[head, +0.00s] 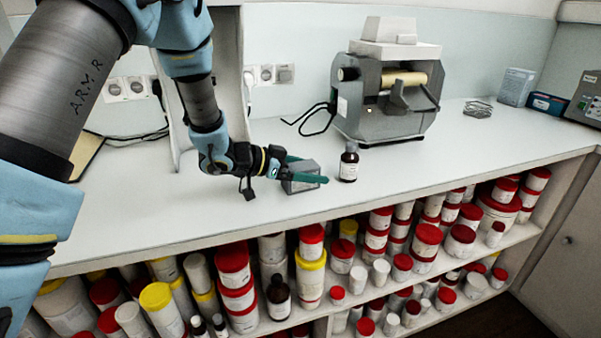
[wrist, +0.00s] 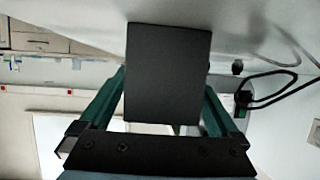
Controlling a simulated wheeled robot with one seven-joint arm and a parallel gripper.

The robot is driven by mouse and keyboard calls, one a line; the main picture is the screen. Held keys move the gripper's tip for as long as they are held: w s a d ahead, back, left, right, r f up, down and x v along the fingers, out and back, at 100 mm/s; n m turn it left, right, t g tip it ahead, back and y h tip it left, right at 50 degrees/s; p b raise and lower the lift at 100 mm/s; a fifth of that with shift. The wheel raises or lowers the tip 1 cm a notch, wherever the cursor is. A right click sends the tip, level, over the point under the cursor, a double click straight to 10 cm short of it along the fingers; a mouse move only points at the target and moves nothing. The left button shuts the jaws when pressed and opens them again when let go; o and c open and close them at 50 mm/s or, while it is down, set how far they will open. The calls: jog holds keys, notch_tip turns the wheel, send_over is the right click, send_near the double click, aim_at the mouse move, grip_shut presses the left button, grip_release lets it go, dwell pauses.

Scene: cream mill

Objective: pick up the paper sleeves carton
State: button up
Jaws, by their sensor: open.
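A small grey carton (head: 302,186) sits on the white counter in the head view, close to the front edge. Its label cannot be read, so I cannot confirm that it is the paper sleeves carton. My gripper (head: 310,169) is low over the counter at this carton, with green fingers on its far and near sides. In the wrist view the carton's dark face (wrist: 168,70) fills the space between the two open fingers. Narrow gaps seem to show beside it, and I cannot tell whether either finger touches it.
A dark bottle (head: 349,163) with a black cap stands just right of my gripper. A grey roller mill (head: 388,100) stands behind. A pale box (head: 516,87) and a dark blue box (head: 548,104) are at the back right.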

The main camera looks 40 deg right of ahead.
jog(key=shift+d+f, duration=0.1)
jog(key=shift+d, duration=0.2)
jog(key=shift+s, duration=0.1)
jog(key=shift+c, duration=0.4)
jog(key=c, duration=1.3)
